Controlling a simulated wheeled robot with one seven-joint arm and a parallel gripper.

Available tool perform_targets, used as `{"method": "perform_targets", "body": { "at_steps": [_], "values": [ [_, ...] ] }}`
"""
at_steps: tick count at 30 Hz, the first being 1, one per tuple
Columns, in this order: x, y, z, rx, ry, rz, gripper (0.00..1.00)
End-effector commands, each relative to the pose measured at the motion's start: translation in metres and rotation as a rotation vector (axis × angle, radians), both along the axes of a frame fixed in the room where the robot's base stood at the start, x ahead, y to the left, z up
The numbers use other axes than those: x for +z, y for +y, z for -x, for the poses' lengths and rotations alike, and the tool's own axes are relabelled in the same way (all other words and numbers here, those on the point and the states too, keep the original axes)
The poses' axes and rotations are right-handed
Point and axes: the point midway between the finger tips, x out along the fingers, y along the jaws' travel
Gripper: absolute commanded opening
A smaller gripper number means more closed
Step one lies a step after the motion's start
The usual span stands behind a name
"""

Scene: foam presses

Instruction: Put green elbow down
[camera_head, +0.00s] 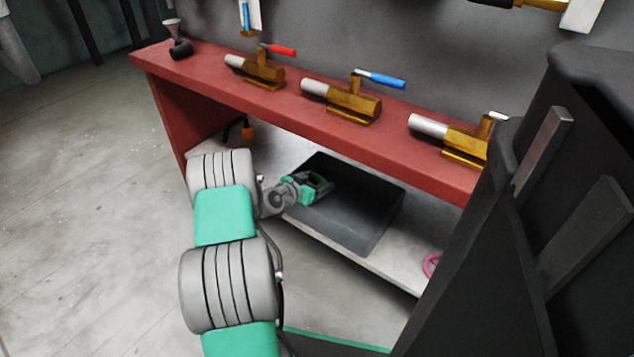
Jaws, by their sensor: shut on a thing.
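My gripper (318,185) is at the end of my grey and teal arm, under the red bench. It is over the left part of a dark bin (374,228). My gripper is shut on a small green piece, which I take to be the green elbow (317,181); little of it shows between the dark fingers. I cannot tell whether the elbow touches the bin.
The bin stands on a pale lower shelf (395,268) beneath the red bench (230,102). Brass valves with red (281,50) and blue (380,79) handles sit on the bench top. A pink ring (431,265) lies right of the bin. The floor at left is clear.

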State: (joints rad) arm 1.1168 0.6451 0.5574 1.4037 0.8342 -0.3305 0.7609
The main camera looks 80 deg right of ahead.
Motion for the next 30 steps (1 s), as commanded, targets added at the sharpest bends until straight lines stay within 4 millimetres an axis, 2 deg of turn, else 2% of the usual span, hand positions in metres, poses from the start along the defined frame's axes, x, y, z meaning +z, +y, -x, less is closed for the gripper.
{"method": "perform_targets", "body": {
  "at_steps": [6, 7, 12, 15, 22, 27, 30],
  "values": [
    [-0.006, 0.000, 0.000, 0.000, -0.001, -0.002, 0.22],
    [-0.007, 0.001, 0.001, -0.001, 0.000, -0.004, 0.76],
    [-0.009, 0.002, 0.001, 0.000, -0.001, -0.007, 0.90],
    [-0.010, 0.002, 0.001, -0.001, -0.001, -0.009, 0.97],
    [-0.011, 0.003, 0.001, 0.000, -0.001, -0.013, 0.97],
    [0.009, 0.004, 0.001, -0.001, 0.001, -0.013, 0.97],
    [0.018, 0.025, -0.011, 0.006, 0.002, -0.011, 0.97]
  ]
}}
